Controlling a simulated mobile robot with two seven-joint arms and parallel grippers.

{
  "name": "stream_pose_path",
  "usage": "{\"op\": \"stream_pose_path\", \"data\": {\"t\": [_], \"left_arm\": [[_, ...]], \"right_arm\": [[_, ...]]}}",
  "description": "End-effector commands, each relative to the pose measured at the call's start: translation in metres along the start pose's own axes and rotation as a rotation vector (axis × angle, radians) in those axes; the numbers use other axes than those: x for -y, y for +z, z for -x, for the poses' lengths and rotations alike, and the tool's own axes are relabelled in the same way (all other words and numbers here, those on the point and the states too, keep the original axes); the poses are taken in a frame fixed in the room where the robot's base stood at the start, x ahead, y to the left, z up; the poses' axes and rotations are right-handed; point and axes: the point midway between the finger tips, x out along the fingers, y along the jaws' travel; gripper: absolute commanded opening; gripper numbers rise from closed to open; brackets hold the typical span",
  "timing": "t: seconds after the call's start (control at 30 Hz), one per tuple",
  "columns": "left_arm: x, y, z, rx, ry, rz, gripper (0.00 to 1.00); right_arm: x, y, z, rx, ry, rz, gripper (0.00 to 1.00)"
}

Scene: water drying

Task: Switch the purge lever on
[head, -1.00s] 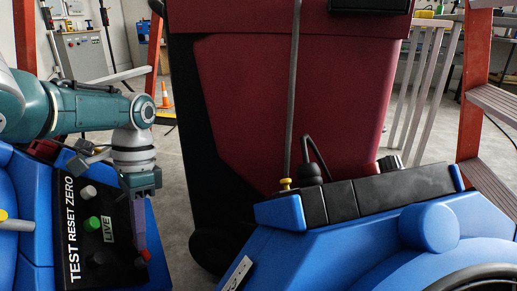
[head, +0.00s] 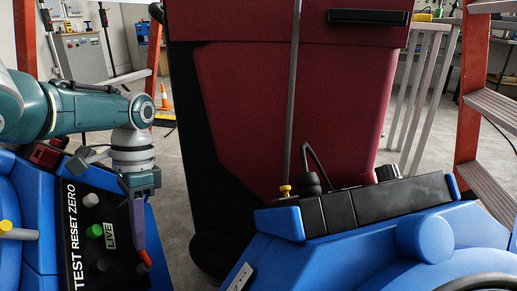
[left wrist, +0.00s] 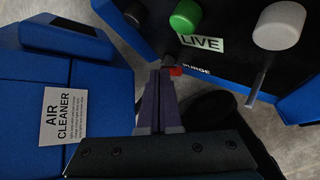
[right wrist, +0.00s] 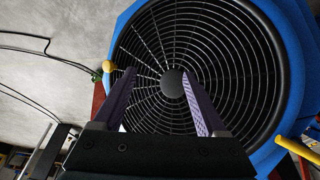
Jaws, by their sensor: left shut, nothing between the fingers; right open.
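The control panel (head: 72,225) is black on a blue housing, with the words TEST, RESET, ZERO and LIVE. The PURGE label (left wrist: 197,69) shows in the left wrist view. The small red tip of a lever (head: 145,258) is at the panel's right edge, and it also shows in the left wrist view (left wrist: 176,71) beside the label. My left gripper (head: 143,247) is shut and empty, its fingertips right at the red tip; I cannot tell whether they touch. The fingers partly hide the lever. My right gripper (right wrist: 158,75) is open and empty in front of a fan grille.
A green knob (head: 95,231) and a grey knob (head: 90,200) stand on the panel near my left gripper. A dark red bin (head: 245,120) stands behind. A blue machine with a black top strip (head: 370,198) fills the right. An orange ladder (head: 468,130) stands far right.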

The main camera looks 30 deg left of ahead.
Motion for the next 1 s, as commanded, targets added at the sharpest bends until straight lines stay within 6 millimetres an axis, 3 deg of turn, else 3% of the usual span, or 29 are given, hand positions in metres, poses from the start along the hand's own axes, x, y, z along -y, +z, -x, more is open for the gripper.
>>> {"op": "stream_pose_path", "data": {"t": [0.17,0.43,0.73,1.0], "left_arm": [[-0.004,0.001,0.005,0.001,0.001,-0.001,0.00],[-0.029,0.008,0.031,0.001,0.002,-0.002,0.00],[-0.020,-0.002,0.091,-0.004,0.000,0.001,0.00],[-0.017,-0.004,0.117,-0.001,0.000,0.000,0.00]], "right_arm": [[0.000,-0.003,0.009,0.000,0.000,0.001,0.75],[-0.002,-0.019,0.059,0.000,0.001,0.001,0.75],[-0.004,-0.021,0.066,0.000,0.005,0.005,0.75],[-0.004,-0.021,0.067,0.000,0.004,0.005,0.75]]}}
